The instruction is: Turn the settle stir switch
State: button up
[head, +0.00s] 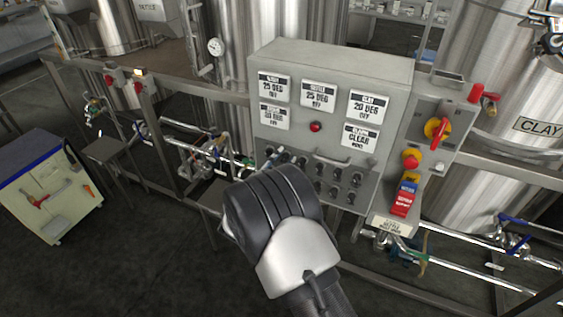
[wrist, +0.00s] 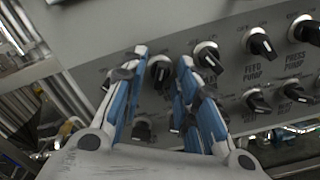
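The grey control panel (head: 330,73) carries two rows of black rotary switches in the head view. In the wrist view, a switch knob (wrist: 160,72) in the upper row shows between the two fingertips of my gripper (wrist: 163,58). Its label is hidden, so I cannot tell whether it is the settle stir switch. My gripper is open, its blue-sided fingers apart on either side of this knob; I cannot tell whether they touch it. In the head view my arm's dark wrist covers part of the panel's lower left, and the fingers (head: 276,157) show only partly.
Further knobs sit to the right, including FEED PUMP (wrist: 261,45) and PRESS PUMP (wrist: 304,30). A handle (head: 346,161) juts from the panel. A box with a red-handled yellow switch (head: 436,129) stands at right. Railings, pipes and steel tanks surround the panel.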

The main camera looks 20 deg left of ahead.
jog(key=s, duration=1.2)
jog(key=shift+a, duration=0.45)
